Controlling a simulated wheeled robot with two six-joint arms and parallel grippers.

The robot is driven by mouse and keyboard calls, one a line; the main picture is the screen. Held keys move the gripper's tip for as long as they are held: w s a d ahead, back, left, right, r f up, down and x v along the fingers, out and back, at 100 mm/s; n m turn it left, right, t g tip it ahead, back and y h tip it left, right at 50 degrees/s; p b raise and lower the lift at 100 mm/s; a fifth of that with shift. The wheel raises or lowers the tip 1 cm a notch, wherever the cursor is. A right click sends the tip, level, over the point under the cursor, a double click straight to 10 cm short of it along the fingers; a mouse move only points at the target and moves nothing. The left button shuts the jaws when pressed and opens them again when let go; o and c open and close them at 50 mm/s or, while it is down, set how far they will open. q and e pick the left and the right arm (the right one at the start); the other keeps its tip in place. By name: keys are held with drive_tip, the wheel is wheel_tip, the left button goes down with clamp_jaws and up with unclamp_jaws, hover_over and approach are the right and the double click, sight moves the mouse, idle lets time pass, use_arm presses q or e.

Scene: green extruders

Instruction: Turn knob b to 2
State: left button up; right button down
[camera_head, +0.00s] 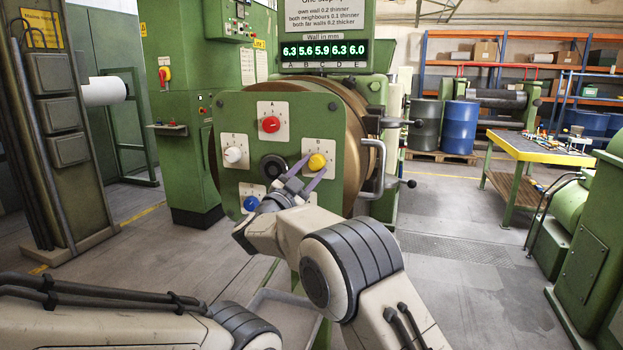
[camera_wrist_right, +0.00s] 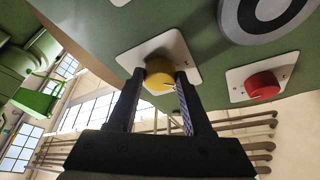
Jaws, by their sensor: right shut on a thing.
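The yellow knob b (camera_head: 317,161) sits on a white plate marked B at the right of the green round-cornered panel (camera_head: 240,112). My right gripper (camera_head: 311,168) reaches up to it from below and is shut on it. In the right wrist view, the yellow knob (camera_wrist_right: 159,73) lies between the two fingertips (camera_wrist_right: 163,82). A small dark mark shows on the knob's lower edge there. The plate's scale marks are too small to read. The display (camera_head: 324,54) reads 6.3, 5.6, 5.9, 6.3, 6.0 over A to E. My left gripper is out of view.
A red knob (camera_head: 270,124), a white knob (camera_head: 233,154) and a blue knob (camera_head: 251,203) sit on the same panel around a dark round hub (camera_head: 272,167). A grey bar handle (camera_head: 374,165) stands just right of knob b.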

drive_tip(key=shift+m+g, duration=0.3)
drive_tip(key=shift+m, duration=0.5)
drive_tip(key=shift+c, duration=1.6)
unclamp_jaws()
drive_tip(key=b+v, duration=0.2)
drive_tip(key=v, duration=0.8)
drive_tip(key=shift+a+b, duration=0.2)
drive_tip(key=shift+b, duration=0.15)
drive_tip(key=shift+s+f, duration=0.1)
